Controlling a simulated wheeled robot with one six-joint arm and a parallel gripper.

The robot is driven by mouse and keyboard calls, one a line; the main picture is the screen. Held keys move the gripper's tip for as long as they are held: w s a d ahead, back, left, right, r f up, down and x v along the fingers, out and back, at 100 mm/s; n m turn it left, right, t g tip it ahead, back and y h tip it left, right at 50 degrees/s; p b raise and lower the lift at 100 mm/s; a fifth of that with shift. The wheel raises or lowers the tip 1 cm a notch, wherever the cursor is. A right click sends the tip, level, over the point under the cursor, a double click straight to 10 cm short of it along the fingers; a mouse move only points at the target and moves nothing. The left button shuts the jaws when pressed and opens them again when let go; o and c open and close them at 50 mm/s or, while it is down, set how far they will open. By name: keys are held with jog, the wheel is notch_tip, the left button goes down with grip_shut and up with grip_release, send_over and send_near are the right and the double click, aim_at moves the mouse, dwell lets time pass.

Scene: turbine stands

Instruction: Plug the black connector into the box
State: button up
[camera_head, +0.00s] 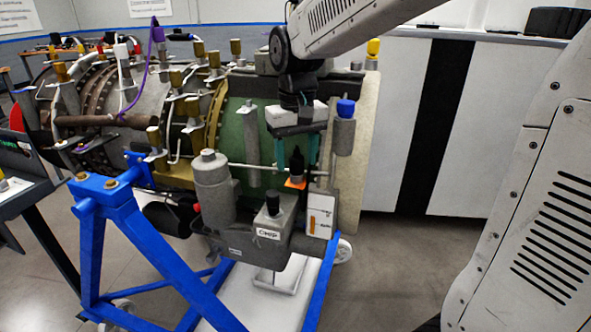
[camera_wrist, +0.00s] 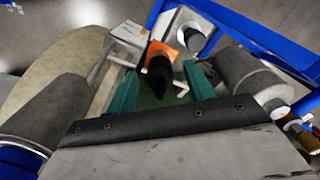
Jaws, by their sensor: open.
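The black connector (camera_head: 298,160) stands roughly upright above an orange piece (camera_head: 295,183) on the front of the turbine assembly. In the wrist view the connector (camera_wrist: 158,76) lies between the two teal fingers, with the orange piece (camera_wrist: 160,48) just beyond it. My gripper (camera_head: 296,166) points down around the connector; in the wrist view my gripper (camera_wrist: 160,71) is open, with gaps to the connector. A white box with orange marks (camera_head: 320,213) is beside the orange piece, to its right. The connector's lower end is hidden.
A grey cylinder (camera_head: 213,185) and a labelled grey block (camera_head: 270,230) stand close by on the left and below. A blue-capped post (camera_head: 344,130) is close on the right. A blue frame (camera_head: 140,235) carries the turbine. Floor at right is clear.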

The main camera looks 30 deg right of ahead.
jog(key=shift+f, duration=0.65)
jog(key=shift+c, duration=0.3)
grip_shut()
jog(key=shift+r, duration=0.1)
jog(key=shift+r, duration=0.6)
jog(key=shift+r, duration=1.45)
